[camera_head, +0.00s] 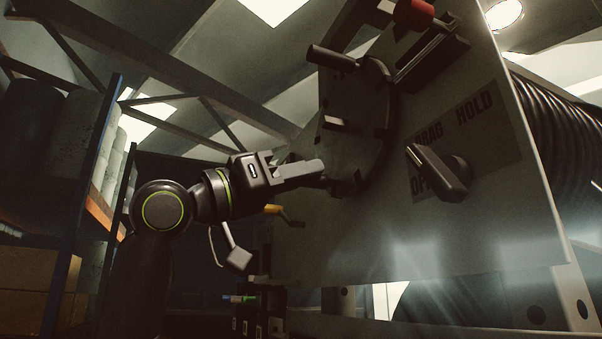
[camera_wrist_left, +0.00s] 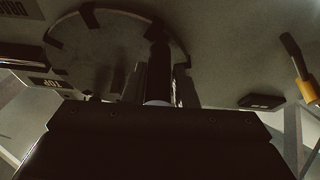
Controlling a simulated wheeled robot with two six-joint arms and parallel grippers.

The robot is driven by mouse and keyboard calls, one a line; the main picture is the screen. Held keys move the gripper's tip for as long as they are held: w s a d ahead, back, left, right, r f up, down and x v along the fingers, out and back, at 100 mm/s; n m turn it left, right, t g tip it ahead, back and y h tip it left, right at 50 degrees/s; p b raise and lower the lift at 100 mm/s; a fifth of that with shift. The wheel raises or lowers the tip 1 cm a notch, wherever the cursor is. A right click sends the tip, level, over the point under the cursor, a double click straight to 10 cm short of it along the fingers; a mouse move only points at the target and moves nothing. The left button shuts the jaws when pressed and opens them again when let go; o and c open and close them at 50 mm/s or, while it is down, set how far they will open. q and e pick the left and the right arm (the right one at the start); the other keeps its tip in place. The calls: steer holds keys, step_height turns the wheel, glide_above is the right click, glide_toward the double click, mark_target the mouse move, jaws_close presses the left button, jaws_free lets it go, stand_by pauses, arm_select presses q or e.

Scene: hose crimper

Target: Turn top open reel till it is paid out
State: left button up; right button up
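The top open reel's round plate (camera_head: 365,125) stands on the grey side panel, with dark clips on its rim. One dark peg (camera_head: 332,59) juts out near its top and a stub (camera_head: 335,123) from its middle. My left gripper (camera_head: 322,172) is at the plate's lower edge. In the left wrist view, the plate (camera_wrist_left: 100,50) fills the upper left and a dark peg (camera_wrist_left: 158,75) stands between my left fingers (camera_wrist_left: 160,88). Whether both fingers press on it I cannot tell. My right gripper is out of view.
A lever knob (camera_head: 440,172) sits on a label reading HOLD, DRAG and a partly hidden word, right of the plate. A red knob (camera_head: 413,14) is above. A yellow-ended lever (camera_head: 285,214) is below my gripper. Coiled black hose (camera_head: 560,130) is at right, shelving (camera_head: 90,160) at left.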

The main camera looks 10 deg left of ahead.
arm_select(q)
steer(key=shift+o, duration=1.4)
steer(key=shift+w+a+f, duration=0.1)
steer(key=shift+w+a, duration=0.05)
steer(key=shift+w, duration=0.05)
steer(key=shift+s, duration=0.15)
steer(key=shift+s+a+f+b, duration=0.2)
steer(key=shift+f+b, duration=0.05)
steer(key=shift+b, duration=0.15)
steer(key=b+v, duration=0.8)
steer(key=v, duration=0.8)
steer(key=shift+a, duration=0.3)
